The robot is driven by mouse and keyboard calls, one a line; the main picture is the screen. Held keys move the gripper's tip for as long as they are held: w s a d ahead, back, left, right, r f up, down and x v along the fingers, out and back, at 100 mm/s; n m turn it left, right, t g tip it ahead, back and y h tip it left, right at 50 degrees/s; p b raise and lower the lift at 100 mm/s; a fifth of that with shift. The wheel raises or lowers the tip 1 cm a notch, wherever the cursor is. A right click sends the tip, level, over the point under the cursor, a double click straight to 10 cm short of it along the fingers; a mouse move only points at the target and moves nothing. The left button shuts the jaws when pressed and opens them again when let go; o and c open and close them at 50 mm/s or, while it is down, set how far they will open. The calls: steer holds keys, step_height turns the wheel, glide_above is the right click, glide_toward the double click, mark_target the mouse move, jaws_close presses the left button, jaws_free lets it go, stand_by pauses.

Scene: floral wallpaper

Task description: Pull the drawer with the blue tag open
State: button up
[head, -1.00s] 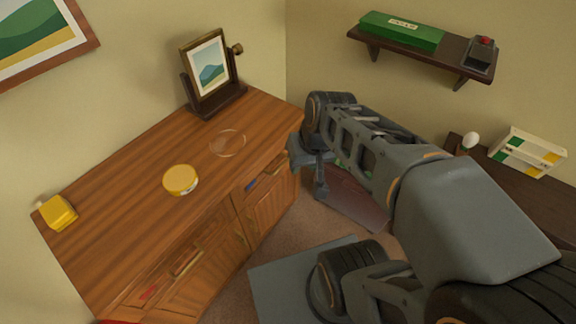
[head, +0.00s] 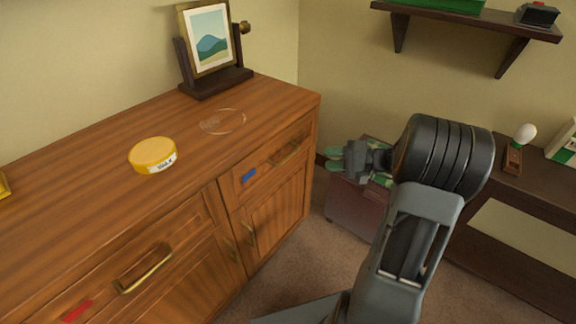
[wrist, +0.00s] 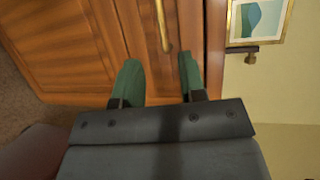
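The drawer with the blue tag (head: 249,175) is the right-hand top drawer of the wooden cabinet, and its front (head: 238,188) looks flush with the cabinet. Its brass handle (head: 291,157) lies right of the tag. My gripper (head: 334,160) is in front of this drawer, apart from it, with green fingers pointing toward it. In the wrist view my gripper (wrist: 158,62) is open and empty. A brass handle (wrist: 163,25) shows beyond the fingertips, roughly in line with the gap. The blue tag is not visible in the wrist view.
A red-tagged drawer (head: 78,311) with a brass handle (head: 145,270) is at left. A yellow round tin (head: 153,154), a clear disc (head: 223,121) and a framed picture (head: 209,40) stand on the cabinet. A dark red box (head: 352,207) is below my gripper. A dark shelf unit (head: 525,210) is right.

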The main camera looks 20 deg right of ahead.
mark_target(290, 157)
steer(key=b+x, duration=0.2)
steer(key=x, duration=1.1)
steer(key=shift+a+b, duration=0.15)
steer(key=shift+b, duration=0.15)
jaws_close()
